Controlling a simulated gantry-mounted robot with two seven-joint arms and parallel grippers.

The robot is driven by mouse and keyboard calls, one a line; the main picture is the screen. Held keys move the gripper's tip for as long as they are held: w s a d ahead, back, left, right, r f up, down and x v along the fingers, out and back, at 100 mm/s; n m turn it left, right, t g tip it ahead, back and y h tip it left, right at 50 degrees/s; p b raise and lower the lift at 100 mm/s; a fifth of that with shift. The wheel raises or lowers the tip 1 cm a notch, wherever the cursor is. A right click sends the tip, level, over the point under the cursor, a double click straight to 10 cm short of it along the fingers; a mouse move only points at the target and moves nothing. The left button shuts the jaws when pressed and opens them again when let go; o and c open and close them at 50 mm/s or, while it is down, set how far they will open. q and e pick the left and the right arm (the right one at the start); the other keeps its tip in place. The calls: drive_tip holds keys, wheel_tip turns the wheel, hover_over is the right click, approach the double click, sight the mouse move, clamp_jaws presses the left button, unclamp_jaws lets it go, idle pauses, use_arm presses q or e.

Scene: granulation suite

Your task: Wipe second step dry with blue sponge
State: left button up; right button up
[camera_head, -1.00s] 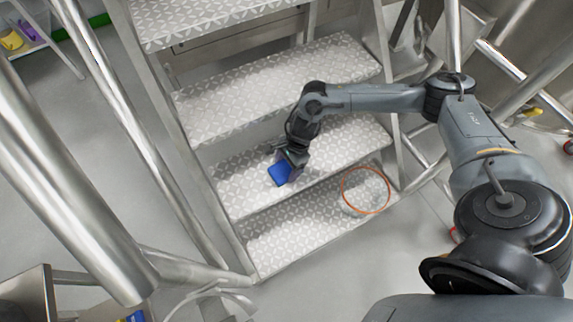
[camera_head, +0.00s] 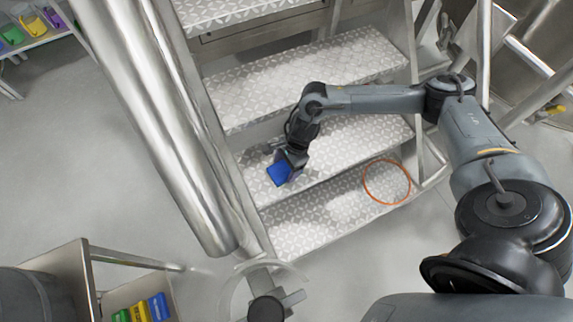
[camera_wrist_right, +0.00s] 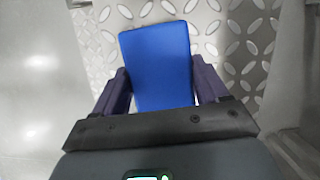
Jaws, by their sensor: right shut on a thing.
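The blue sponge (camera_head: 279,173) is held in my right gripper (camera_head: 290,158) at the left part of the second step (camera_head: 350,145), counted from the floor, near its front edge. In the right wrist view the sponge (camera_wrist_right: 158,65) sits between the two dark purple fingers, with patterned metal tread behind it. I cannot tell whether the sponge touches the tread. The step has bright patches; I cannot tell whether they are wet or glare. My left gripper is not in view.
The lowest step (camera_head: 320,215) lies in front, with an orange ring (camera_head: 386,182) at its right end. The third step (camera_head: 300,80) is above. A thick steel tube (camera_head: 150,110) runs along the left. Coloured bins (camera_head: 140,310) stand at the lower left.

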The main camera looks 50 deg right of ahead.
drive_tip(key=shift+w+a+r, duration=0.15)
drive_tip(key=shift+a+r, duration=0.05)
drive_tip(key=shift+a, duration=0.1)
drive_tip(key=shift+a+r+p, duration=0.2)
drive_tip(key=shift+r+p, duration=0.25)
drive_tip(key=shift+r, duration=0.15)
drive_tip(key=shift+a+r+p, duration=0.15)
drive_tip(key=shift+r+p, duration=0.3)
drive_tip(key=shift+r, duration=0.15)
drive_tip(key=p+v, duration=0.1)
drive_tip(key=v, duration=0.1)
drive_tip(key=shift+d+r+p, duration=0.2)
drive_tip(key=shift+d+p, duration=0.1)
drive_tip(key=shift+p, duration=0.05)
drive_tip(key=shift+w+a+r+p, duration=0.1)
drive_tip(key=shift+a+r+p, duration=0.05)
drive_tip(key=shift+r+p, duration=0.35)
drive_tip(key=shift+a+r+p, duration=0.15)
drive_tip(key=shift+r+p, duration=0.2)
drive_tip(key=shift+r, duration=0.5)
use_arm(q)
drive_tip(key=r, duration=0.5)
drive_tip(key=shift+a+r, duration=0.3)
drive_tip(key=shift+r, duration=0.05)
use_arm(e)
drive_tip(key=shift+d+r, duration=0.1)
drive_tip(key=shift+d, duration=0.05)
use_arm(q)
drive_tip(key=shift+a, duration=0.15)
